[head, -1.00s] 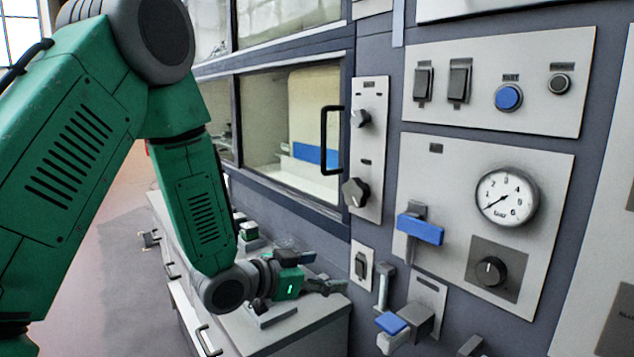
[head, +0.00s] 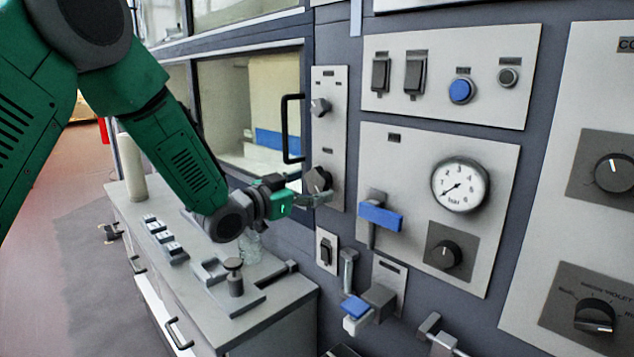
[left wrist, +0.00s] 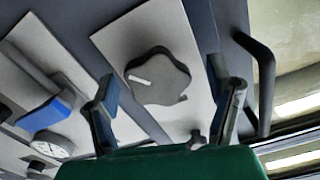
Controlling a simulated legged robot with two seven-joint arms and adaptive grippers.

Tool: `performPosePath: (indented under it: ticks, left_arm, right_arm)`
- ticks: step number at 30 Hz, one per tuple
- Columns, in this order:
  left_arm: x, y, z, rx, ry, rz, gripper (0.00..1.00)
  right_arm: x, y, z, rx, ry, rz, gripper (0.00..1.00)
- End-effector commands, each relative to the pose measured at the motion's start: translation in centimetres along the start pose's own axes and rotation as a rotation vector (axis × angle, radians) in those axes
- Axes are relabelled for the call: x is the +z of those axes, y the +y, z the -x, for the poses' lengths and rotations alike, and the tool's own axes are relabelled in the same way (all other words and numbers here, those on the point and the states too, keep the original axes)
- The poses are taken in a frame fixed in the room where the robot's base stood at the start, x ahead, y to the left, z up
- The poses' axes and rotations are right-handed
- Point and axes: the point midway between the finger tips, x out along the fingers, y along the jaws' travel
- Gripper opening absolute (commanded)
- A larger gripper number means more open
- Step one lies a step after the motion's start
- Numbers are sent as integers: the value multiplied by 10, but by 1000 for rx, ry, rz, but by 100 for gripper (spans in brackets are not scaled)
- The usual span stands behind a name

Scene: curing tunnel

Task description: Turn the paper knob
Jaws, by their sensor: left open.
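A dark lobed knob (head: 317,181) sits low on the narrow light panel beside the window's black handle. It also shows in the left wrist view (left wrist: 158,80), with a white pointer mark on its face. I cannot read the knob labels, so I cannot tell which one is marked paper. My left gripper (head: 318,198) is at this lobed knob. In the left wrist view its open fingers (left wrist: 166,92) stand on either side of the knob, with no clear contact. My right gripper is not in view.
A smaller knob (head: 319,106) is above on the same panel. Other knobs are under the gauge (head: 460,185) and on the right panel (head: 615,173). A black handle (head: 286,128) and a blue lever (head: 381,217) stick out nearby. A counter (head: 275,318) with small items lies below.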

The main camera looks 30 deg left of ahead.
Motion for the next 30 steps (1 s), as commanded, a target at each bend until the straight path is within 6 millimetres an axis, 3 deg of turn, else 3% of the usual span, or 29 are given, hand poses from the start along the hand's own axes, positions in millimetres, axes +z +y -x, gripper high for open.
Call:
performPosePath:
  ticks: [6, 14, 15, 19, 30]
  left_arm:
    - [-1, 2, -18, 1, 0, -1, 74]
    - [0, 1, -19, 0, 0, 0, 74]
    - [0, 0, -19, 0, 0, 0, 70]
    - [0, 0, -18, 0, 0, 1, 24]
    - [2, 1, -18, 1, -3, -33, 23]
  right_arm:
    - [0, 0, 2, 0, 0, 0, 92]
    - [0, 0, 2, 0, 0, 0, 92]
    - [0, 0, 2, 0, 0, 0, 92]
    - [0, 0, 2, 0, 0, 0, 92]
    - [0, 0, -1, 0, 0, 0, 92]
